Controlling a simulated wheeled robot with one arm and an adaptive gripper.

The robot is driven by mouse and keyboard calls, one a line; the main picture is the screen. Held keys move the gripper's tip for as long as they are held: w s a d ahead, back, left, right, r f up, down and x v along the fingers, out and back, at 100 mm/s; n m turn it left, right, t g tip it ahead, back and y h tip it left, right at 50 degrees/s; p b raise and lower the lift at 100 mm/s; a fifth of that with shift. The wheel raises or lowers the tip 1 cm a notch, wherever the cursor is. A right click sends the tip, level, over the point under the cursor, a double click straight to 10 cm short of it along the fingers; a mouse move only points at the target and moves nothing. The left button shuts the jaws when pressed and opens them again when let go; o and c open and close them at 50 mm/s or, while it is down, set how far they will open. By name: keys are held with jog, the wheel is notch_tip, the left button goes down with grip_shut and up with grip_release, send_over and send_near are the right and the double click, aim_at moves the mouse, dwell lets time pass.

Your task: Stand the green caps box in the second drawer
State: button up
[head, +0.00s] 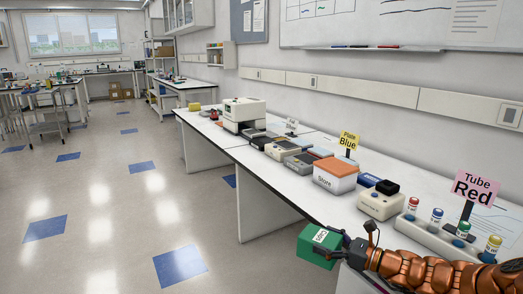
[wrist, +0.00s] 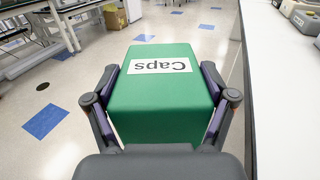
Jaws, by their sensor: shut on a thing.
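The green caps box (head: 318,246) is at the lower middle of the head view, past the front edge of the bench and above the floor. In the wrist view the green caps box (wrist: 160,95) fills the middle, with its white "Caps" label upside down. My gripper (head: 342,246) is shut on it, one finger on each side; the wrist view shows both fingers of my gripper (wrist: 160,100) against its sides. No drawer is visible in either view.
The white bench (head: 283,186) runs along the right wall. The floor (head: 110,200) left of the bench is clear.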

jog(key=shift+s+d+r+p, duration=0.1)
jog(key=shift+r+p, duration=4.85)
jog(key=shift+p, duration=3.3)
